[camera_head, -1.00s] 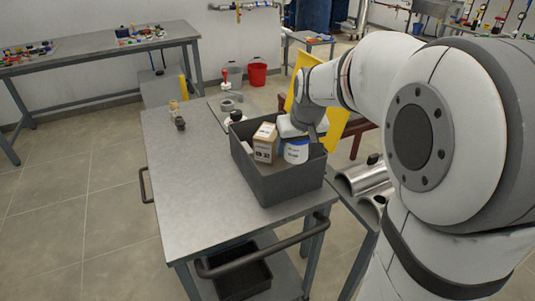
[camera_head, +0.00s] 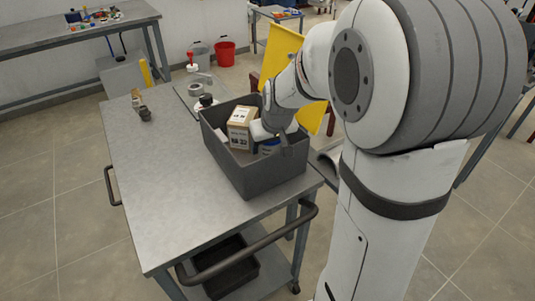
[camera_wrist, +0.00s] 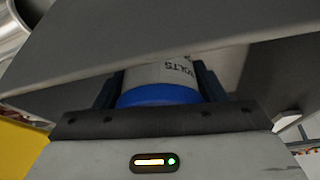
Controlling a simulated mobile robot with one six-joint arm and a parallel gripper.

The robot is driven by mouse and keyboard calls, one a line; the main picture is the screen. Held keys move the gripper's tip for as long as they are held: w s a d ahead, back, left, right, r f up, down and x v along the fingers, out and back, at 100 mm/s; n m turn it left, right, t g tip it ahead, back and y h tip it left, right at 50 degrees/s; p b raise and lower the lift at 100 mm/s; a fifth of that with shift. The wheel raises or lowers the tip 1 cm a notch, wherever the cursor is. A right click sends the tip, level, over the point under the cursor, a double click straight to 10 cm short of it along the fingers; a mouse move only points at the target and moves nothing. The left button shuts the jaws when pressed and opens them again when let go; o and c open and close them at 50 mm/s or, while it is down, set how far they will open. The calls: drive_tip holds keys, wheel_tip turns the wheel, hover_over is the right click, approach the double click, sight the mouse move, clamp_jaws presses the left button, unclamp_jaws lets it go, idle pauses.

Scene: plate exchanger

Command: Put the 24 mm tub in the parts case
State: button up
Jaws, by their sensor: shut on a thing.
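The tub, white with a blue lid and a label ending in "OLTS", shows between my fingers in the wrist view (camera_wrist: 165,82). Its size marking cannot be read. In the head view only a bit of blue tub (camera_head: 269,146) shows beside my gripper (camera_head: 273,141), which is shut on it. The dark grey open case (camera_head: 250,178) stands on the metal table. The tub is at the case's right part, within its outline; whether it touches the floor is hidden. A wall of the case fills much of the wrist view (camera_wrist: 60,90).
A cardboard box (camera_head: 240,128) stands in the case, left of my gripper. Small items (camera_head: 143,112) and a dark-and-white object (camera_head: 205,102) sit at the table's back. The front left tabletop (camera_head: 165,205) is clear. A yellow panel (camera_head: 283,60) stands behind.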

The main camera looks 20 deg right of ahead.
sight(269, 153)
drive_tip(key=shift+f, duration=1.75)
drive_tip(key=shift+s, duration=0.1)
drive_tip(key=shift+f+b, duration=0.15)
drive_tip(key=shift+b, duration=0.15)
drive_tip(key=o, duration=1.5)
drive_tip(key=shift+r, duration=0.3)
drive_tip(key=p+v, duration=0.1)
drive_tip(key=v, duration=1)
drive_tip(key=shift+s+r, duration=0.25)
drive_tip(key=shift+r, duration=0.1)
